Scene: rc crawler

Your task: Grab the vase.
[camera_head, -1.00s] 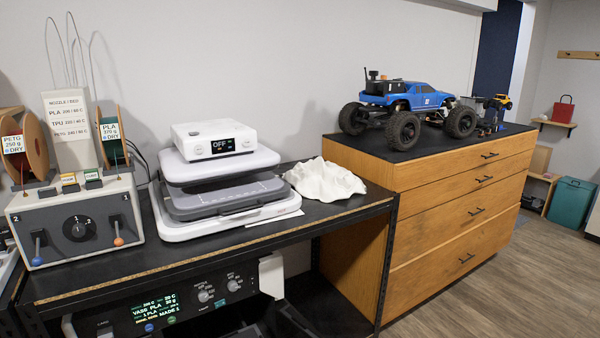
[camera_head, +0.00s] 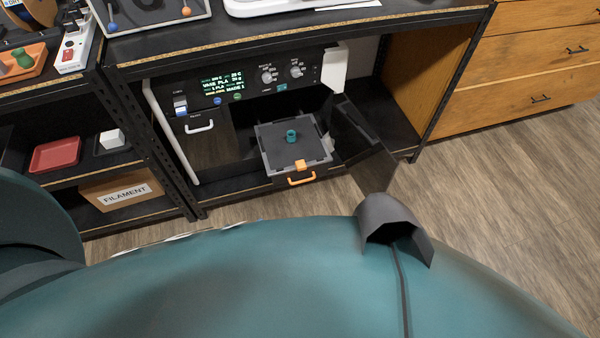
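A small teal cylindrical piece with an open top, apparently the vase (camera_head: 291,136), stands upright on the grey plate (camera_head: 268,160) of a pulled-out tray. The tray sticks out from the black printer (camera_head: 262,80) on the lower shelf. An orange handle (camera_head: 301,180) is at the tray's front. Neither of my grippers shows in the head view. Nothing touches the teal piece.
The printer's dark door (camera_head: 362,145) stands open to the right of the tray. A black shelf post (camera_head: 458,80) and wooden drawers (camera_head: 530,65) are farther right. A red tray (camera_head: 55,154) and a filament box (camera_head: 120,190) are on the left shelves. Wooden floor (camera_head: 490,170) is clear at right.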

